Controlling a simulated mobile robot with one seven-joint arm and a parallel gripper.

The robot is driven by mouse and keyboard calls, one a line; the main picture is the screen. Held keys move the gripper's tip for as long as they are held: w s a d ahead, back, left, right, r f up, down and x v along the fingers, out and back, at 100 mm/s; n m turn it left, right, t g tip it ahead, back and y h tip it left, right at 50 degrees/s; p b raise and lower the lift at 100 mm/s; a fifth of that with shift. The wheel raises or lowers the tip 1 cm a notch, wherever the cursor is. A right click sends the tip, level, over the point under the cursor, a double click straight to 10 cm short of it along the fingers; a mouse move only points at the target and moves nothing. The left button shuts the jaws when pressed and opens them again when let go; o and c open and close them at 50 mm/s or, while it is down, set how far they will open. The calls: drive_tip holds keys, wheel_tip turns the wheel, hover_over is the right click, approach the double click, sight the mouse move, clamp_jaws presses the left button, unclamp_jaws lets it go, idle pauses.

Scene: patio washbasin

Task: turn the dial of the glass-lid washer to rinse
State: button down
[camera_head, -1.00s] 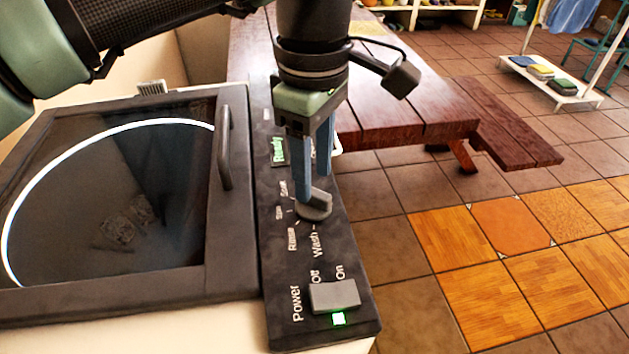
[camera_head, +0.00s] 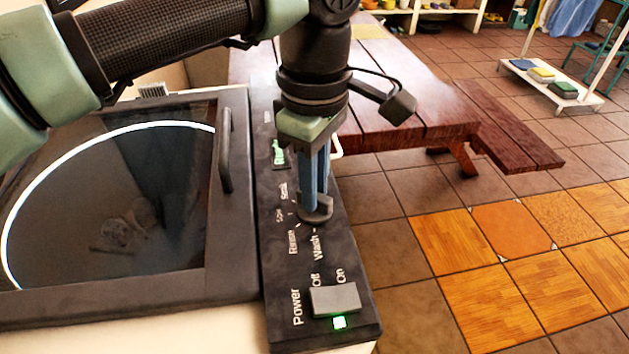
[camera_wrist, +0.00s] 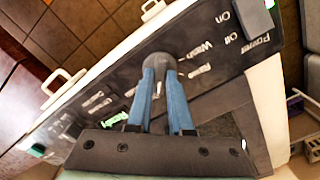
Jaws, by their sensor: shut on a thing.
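The washer's dark dial (camera_head: 317,216) sits on the black control panel, between the power switch and the display. My gripper (camera_head: 315,192) points down at it, its blue fingers shut on the dial's raised grip. In the wrist view the fingertips (camera_wrist: 161,72) meet at the rounded grey dial (camera_wrist: 160,59). The labels Rinse (camera_head: 293,242) and Wash (camera_head: 317,247) lie just in front of the dial, with other labels to its left. The fingers cover part of the dial, and I cannot tell which label it points to. The washer's glass lid (camera_head: 110,215) is closed.
The power switch (camera_head: 335,298) is at the panel's near end, above a lit green light (camera_head: 340,322). The lid handle (camera_head: 225,150) stands up left of the panel. A wooden table (camera_head: 400,115) is behind; tiled floor lies open to the right.

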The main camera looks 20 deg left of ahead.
drive_tip(key=shift+n, duration=0.3)
drive_tip(key=n, duration=1.1)
drive_tip(key=shift+n, duration=2.1)
drive_tip(key=c, duration=0.8)
unclamp_jaws()
drive_tip(key=shift+r, duration=0.1)
